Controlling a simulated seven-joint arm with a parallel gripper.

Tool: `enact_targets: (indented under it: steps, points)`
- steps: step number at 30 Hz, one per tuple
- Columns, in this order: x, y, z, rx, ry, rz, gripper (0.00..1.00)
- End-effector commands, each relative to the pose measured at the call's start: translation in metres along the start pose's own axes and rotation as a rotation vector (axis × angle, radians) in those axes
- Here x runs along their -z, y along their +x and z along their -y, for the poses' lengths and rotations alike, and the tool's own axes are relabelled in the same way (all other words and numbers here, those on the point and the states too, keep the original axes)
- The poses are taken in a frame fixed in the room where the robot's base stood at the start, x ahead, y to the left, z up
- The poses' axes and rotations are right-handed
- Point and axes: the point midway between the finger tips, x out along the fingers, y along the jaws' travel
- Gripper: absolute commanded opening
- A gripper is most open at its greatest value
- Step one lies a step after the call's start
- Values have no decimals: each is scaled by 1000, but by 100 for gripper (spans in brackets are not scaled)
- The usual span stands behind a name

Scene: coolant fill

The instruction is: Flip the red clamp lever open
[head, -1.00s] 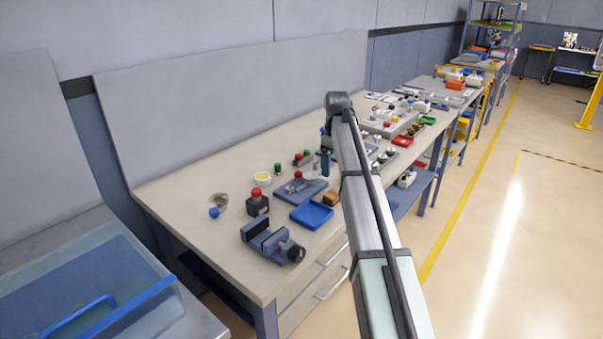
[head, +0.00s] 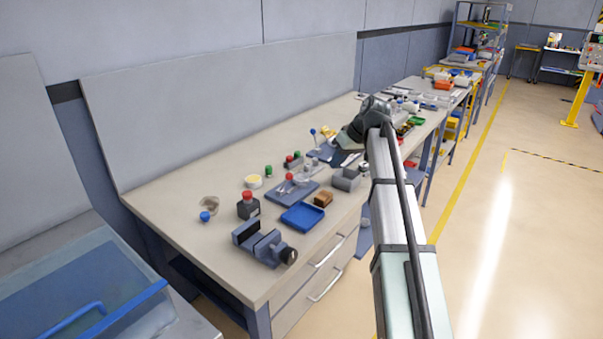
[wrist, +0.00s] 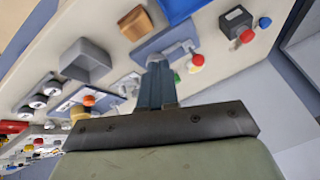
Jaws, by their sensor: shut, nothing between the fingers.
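In the head view a small clamp with a red knob (head: 289,177) sits on a flat blue-grey plate (head: 305,193) in the middle of the bench. The red knob also shows in the wrist view (wrist: 197,61), with the plate (wrist: 172,38) beside it. My gripper (head: 338,160) is above the bench, to the right of and behind the plate in the head view. In the wrist view its fingers (wrist: 157,72) are shut and empty, and they cover part of the plate. Whether the lever is up or down is too small to tell.
Near the plate are a blue tray (head: 303,216), a brown block (head: 323,199), a grey open box (head: 346,180) and a dark block with a red cap (head: 248,205). A vise (head: 263,243) stands at the front.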

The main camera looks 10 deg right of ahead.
Motion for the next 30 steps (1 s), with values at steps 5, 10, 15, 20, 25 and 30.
enact_targets:
  steps: [5,10,15,20,25,30]
  points:
    - [20,-1,11,60,184,-109,0]
    - [26,-2,10,62,286,-131,0]
    - [25,-2,10,63,320,-130,0]
    - [25,-1,9,63,320,-129,0]
    - [25,-1,9,63,319,-128,0]
    - [27,10,10,63,318,-126,0]
